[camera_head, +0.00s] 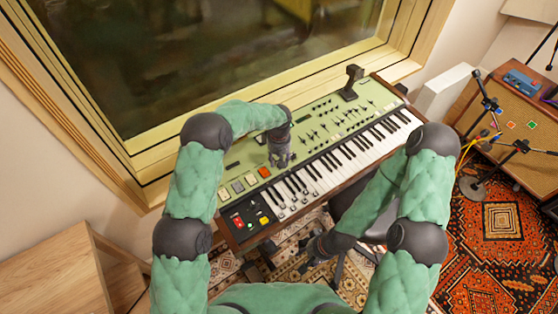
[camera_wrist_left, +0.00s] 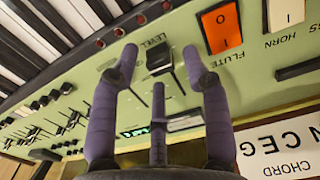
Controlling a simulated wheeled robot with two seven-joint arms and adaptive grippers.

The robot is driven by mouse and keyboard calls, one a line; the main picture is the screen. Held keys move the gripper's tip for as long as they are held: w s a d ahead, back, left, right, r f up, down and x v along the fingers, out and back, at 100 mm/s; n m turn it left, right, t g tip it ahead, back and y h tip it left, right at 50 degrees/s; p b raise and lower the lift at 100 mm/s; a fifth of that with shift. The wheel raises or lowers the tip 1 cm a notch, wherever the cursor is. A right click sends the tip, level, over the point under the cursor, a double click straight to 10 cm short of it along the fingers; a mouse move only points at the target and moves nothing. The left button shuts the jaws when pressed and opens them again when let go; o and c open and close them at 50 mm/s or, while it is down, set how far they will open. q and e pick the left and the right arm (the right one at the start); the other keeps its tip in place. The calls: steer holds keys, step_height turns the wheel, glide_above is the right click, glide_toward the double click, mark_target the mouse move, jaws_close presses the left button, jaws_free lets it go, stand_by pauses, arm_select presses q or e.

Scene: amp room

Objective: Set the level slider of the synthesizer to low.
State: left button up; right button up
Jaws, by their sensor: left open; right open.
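The synthesizer (camera_head: 335,140) stands by the window, with a green panel above its keys. In the left wrist view, the level slider (camera_wrist_left: 160,58) is a black cap beside the printed word LEVEL, near the key-side end of its slot. My left gripper (camera_head: 280,160) is over the left part of the panel. In its wrist view the left gripper (camera_wrist_left: 161,60) is open, with fingers on both sides of the cap and a third finger below it in the picture; I cannot tell whether any touches it. My right gripper (camera_head: 316,246) is open and empty, below the keyboard's front edge.
An orange FLUTE switch (camera_wrist_left: 219,28) is close beside the slider, and a white HORN switch (camera_wrist_left: 285,14) is farther right. More small sliders (camera_head: 318,128) line the panel. A wooden amplifier (camera_head: 515,105) and stands are at the right, and a wooden cabinet (camera_head: 60,265) at lower left.

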arm_select(q)
steer(key=shift+f, duration=0.35)
steer(key=shift+c, duration=0.3)
jaws_close()
steer(key=shift+w+a+f+b, duration=0.1)
steer(key=shift+w+a+b, duration=0.2)
steer(key=shift+w, duration=0.25)
steer(key=shift+w+a+b, duration=0.15)
steer(key=shift+w+a, duration=0.25)
steer(key=shift+w, duration=0.1)
steer(key=shift+o, duration=0.3)
jaws_free()
steer(key=shift+r, duration=0.2)
